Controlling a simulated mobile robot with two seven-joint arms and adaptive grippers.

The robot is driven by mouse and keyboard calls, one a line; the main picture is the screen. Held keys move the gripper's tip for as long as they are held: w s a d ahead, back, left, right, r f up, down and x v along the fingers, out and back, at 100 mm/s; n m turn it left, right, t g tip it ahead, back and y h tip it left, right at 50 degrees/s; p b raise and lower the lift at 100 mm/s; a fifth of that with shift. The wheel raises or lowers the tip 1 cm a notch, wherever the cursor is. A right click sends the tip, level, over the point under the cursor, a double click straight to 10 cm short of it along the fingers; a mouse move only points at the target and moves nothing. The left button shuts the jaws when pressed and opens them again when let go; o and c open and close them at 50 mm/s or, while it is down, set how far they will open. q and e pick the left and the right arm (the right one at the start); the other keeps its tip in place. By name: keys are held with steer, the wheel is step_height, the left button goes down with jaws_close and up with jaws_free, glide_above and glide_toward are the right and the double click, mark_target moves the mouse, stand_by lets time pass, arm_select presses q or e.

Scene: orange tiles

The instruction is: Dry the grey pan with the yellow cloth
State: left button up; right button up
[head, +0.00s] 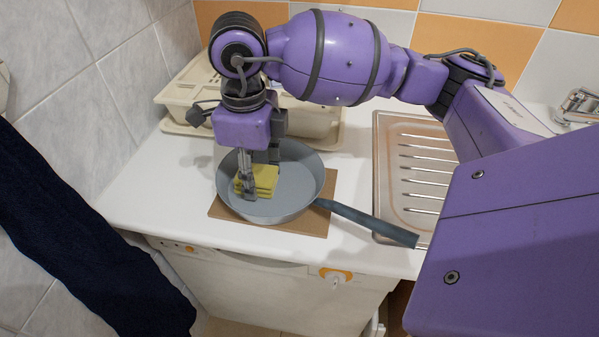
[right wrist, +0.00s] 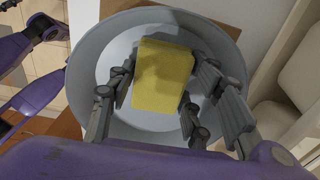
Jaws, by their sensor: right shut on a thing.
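The grey pan (head: 290,180) sits on a brown board on the counter, its handle (head: 372,222) pointing to the lower right. The folded yellow cloth (head: 266,178) is inside the pan, in its left half. My right gripper (head: 250,190) reaches down into the pan from above and is shut on the cloth. In the right wrist view the yellow cloth (right wrist: 162,75) lies between the two fingers of my right gripper (right wrist: 165,92), over the grey pan (right wrist: 88,62). Whether the cloth touches the pan's floor is hard to tell.
The brown board (head: 318,222) lies under the pan. A cream dish rack (head: 315,120) stands behind it, and a metal sink drainer (head: 410,165) is to the right. A dark blue cloth (head: 90,240) hangs at the left. The white counter (head: 160,190) is bare left of the pan.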

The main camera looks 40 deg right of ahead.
mark_target(299, 191)
steer(key=shift+s+d+f, duration=0.1)
steer(key=shift+s+d, duration=1.3)
steer(key=shift+s, duration=0.2)
steer(key=shift+s+d, duration=1.4)
steer(key=shift+s, duration=0.15)
steer(key=shift+w, duration=0.1)
steer(key=shift+w+a, duration=1.05)
steer(key=shift+w+a+r+b, duration=0.15)
steer(key=shift+w+a+b, duration=0.15)
steer(key=shift+w+a, duration=0.75)
steer(key=shift+w+a+r+b, duration=0.1)
steer(key=shift+w+a+b, duration=0.15)
steer(key=shift+w+a, duration=0.8)
steer(key=shift+w+d, duration=0.1)
steer(key=shift+d, duration=0.15)
steer(key=shift+s+d+f, duration=0.1)
steer(key=shift+s+d, duration=0.9)
steer(key=shift+s, duration=0.15)
steer(key=shift+s+d+f, duration=0.1)
steer(key=shift+s+d, duration=1.75)
steer(key=shift+s, duration=0.25)
